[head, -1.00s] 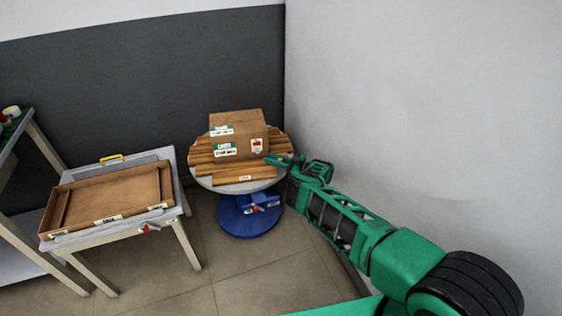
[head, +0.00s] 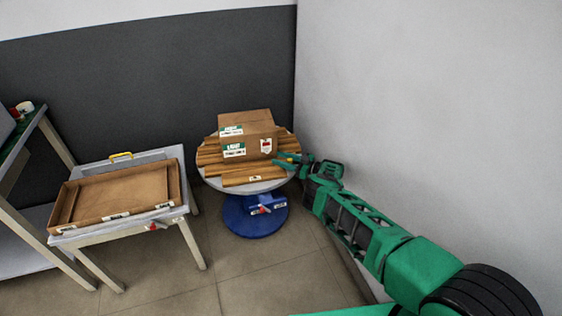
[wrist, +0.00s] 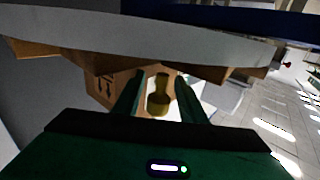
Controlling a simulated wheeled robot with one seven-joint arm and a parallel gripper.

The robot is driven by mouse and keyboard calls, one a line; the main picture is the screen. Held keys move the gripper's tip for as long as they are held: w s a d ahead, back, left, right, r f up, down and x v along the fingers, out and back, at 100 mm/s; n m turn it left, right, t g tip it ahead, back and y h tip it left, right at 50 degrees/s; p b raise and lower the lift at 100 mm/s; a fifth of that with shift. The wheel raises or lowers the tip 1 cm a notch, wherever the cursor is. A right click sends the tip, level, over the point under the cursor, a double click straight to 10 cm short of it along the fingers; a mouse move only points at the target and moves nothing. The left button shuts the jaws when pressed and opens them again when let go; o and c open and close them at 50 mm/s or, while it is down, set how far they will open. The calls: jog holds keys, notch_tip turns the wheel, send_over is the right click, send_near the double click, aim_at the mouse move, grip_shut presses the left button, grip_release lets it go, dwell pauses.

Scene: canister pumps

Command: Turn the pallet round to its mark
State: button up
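The wooden pallet (head: 240,177) of brown slats lies on a round grey turntable top (head: 272,185) with a blue base (head: 245,220). Cardboard boxes (head: 262,135) with green and white labels stand on the pallet. My gripper (head: 290,160) is at the right edge of the turntable. In the wrist view, my gripper (wrist: 160,88) is open, with a yellow-brown knob (wrist: 159,98) between its fingers. Light gaps show on both sides of the knob. The turntable rim (wrist: 150,40) crosses the top of the wrist view. I cannot make out the mark.
A small table (head: 195,208) at the left carries a shallow brown tray (head: 120,195) and a yellow handle (head: 121,155). A shelf unit (head: 50,130) stands at the far left. The pale wall (head: 430,110) is close on the right. Tiled floor is clear in front.

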jog(key=shift+r, duration=0.45)
notch_tip(320, 180, up, 3)
jog(key=s+a+r, duration=0.7)
jog(key=a, duration=0.2)
jog(key=shift+s, duration=0.1)
